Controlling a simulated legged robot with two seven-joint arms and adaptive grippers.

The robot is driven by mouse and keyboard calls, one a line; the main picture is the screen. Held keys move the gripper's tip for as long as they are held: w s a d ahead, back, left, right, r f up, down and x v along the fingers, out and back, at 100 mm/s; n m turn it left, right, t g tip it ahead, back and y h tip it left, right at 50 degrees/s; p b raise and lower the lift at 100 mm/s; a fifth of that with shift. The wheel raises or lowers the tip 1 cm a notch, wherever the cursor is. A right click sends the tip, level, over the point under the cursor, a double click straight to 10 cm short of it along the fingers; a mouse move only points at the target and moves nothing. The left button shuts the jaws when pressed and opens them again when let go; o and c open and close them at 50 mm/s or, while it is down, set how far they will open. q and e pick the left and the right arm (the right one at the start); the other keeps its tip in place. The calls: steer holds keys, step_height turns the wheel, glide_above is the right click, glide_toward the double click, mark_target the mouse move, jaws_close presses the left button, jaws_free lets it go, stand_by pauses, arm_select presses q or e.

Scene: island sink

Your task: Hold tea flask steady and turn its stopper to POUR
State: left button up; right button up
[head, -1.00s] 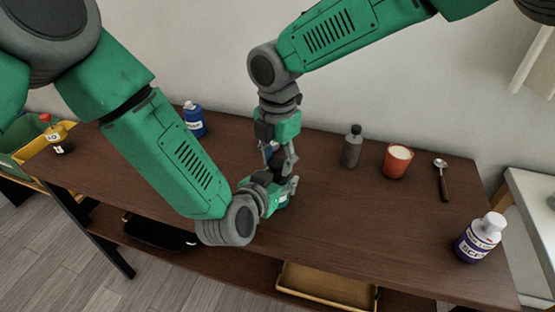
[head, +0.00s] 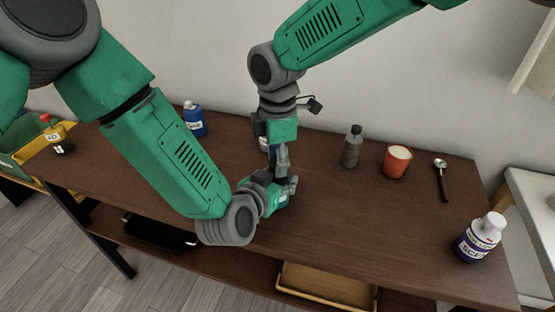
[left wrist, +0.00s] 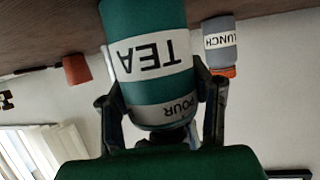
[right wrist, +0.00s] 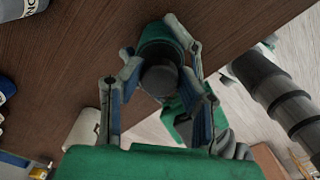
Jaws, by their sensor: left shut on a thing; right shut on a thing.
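The tea flask (left wrist: 148,84) is teal with a white TEA label and a grey collar marked POUR in the left wrist view, where it appears upside down. In the head view it is mostly hidden by my grippers. My left gripper (head: 282,192) is shut on the flask, one finger on each side of it in the left wrist view. My right gripper (head: 281,165) comes down from above. In the right wrist view its fingers are shut around the dark round stopper (right wrist: 160,76) on top of the flask. The stopper's own pointer mark is not visible.
A blue bottle (head: 195,121) stands behind on the left. The table's front middle is clear.

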stand_by(0.3)
steer(key=o, duration=1.1)
steer(key=shift+o, duration=0.2)
step_height(320, 180, up, 12)
steer(key=shift+w, duration=0.15)
arm_select(q)
steer(key=o, duration=1.3)
